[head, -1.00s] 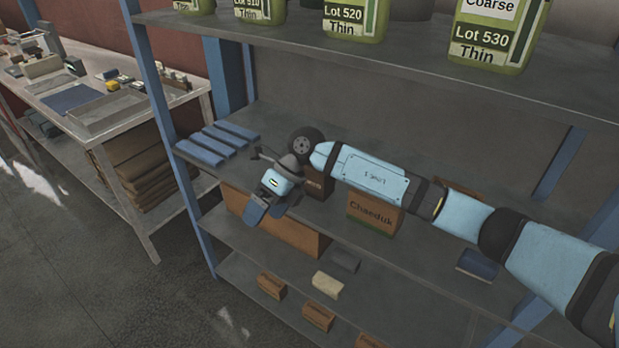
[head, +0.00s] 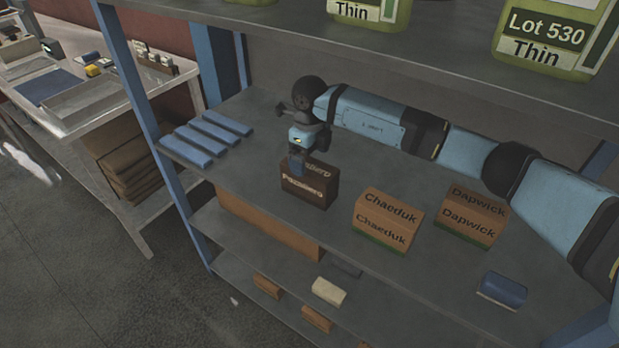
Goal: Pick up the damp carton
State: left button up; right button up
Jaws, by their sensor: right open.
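A dark brown carton (head: 309,192) stands on the middle shelf; it is darker than the cartons beside it, and its lettering is only partly legible. Two lighter brown cartons with green lower edges stand to its right, one marked Chaeduk (head: 387,222) and one marked Dapwick (head: 470,218). My right gripper (head: 297,165) is open and points down at the top left of the dark carton. My left gripper is not in view.
Several blue bars (head: 208,138) lie left on the same shelf (head: 255,180). A blue block (head: 501,290) lies at the right. Small boxes and a pale block (head: 328,291) sit on a lower shelf. Green containers (head: 545,40) stand on the shelf above. A blue post (head: 150,120) bounds the left.

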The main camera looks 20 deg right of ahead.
aim_at(309, 165)
jog(key=shift+a+f, duration=0.1)
jog(key=shift+f, duration=0.7)
notch_tip(309, 165, down, 4)
jog(key=shift+s+r+p, duration=0.15)
jog(key=shift+r+p, duration=0.05)
jog(key=shift+p, duration=0.45)
jog(key=shift+f, duration=0.5)
jog(key=c, duration=1.2)
jog(key=shift+r, duration=0.15)
jog(key=shift+c, duration=0.5)
